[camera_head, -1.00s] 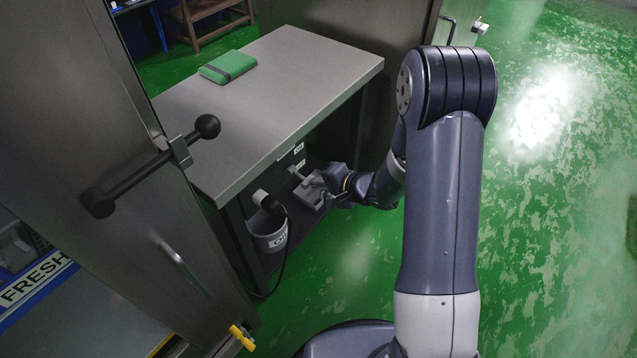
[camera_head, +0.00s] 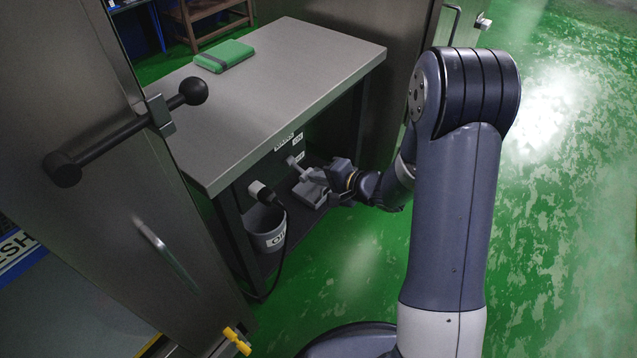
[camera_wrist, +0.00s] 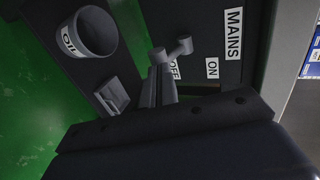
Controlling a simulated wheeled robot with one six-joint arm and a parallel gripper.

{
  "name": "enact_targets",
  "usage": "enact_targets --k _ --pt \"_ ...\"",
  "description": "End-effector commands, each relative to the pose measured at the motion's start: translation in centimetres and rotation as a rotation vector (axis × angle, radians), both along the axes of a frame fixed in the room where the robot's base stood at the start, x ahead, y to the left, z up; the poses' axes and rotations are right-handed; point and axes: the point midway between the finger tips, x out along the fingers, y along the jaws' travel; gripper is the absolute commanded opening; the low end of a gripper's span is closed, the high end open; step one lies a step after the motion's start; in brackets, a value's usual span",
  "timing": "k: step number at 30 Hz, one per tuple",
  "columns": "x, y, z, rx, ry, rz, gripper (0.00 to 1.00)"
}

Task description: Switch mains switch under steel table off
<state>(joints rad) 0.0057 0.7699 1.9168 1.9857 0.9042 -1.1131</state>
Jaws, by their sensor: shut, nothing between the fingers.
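The mains switch (camera_head: 292,161) is a grey lever on the dark panel under the steel table (camera_head: 300,62). In the wrist view the lever (camera_wrist: 183,46) has two rounded ends. One end lies at the left, beside the partly covered OFF label (camera_wrist: 174,70), on the side away from the ON label (camera_wrist: 212,68). The MAINS label (camera_wrist: 233,34) is to the right. My gripper (camera_head: 314,177) is shut and empty, its fingertips close to the lever's left end in the wrist view (camera_wrist: 158,72). I cannot tell whether they touch it.
A plug with a black cable (camera_head: 262,192) is on the panel. A green case (camera_head: 224,56) lies on the tabletop. A steel door with a black bar handle (camera_head: 125,130) is at the left. Green floor at the right is clear.

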Motion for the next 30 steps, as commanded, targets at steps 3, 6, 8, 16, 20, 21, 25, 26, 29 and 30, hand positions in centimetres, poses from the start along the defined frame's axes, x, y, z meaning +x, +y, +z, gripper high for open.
enact_targets --k 3,6,8,16,20,21,25,26,29,30 --pt "0.0 0.0 -0.9 0.023 -0.020 0.000 0.00" --pt "0.0 0.0 -1.1 0.043 -0.034 -0.001 0.00" --pt "0.0 0.0 -1.3 0.055 -0.043 0.000 0.00" --pt "0.0 0.1 -2.0 0.099 -0.078 0.000 0.00" --pt "0.0 0.1 -2.4 0.106 -0.085 0.002 0.00" --pt "0.0 0.2 -2.5 0.106 -0.086 0.002 0.00" --pt "0.1 0.2 -2.6 0.108 -0.085 0.001 0.00" --pt "0.1 0.2 -2.6 0.108 -0.085 0.001 0.00" --pt "0.1 0.2 -2.5 0.107 -0.084 0.001 0.00" --pt "0.1 0.2 -2.5 0.107 -0.083 0.001 0.00"
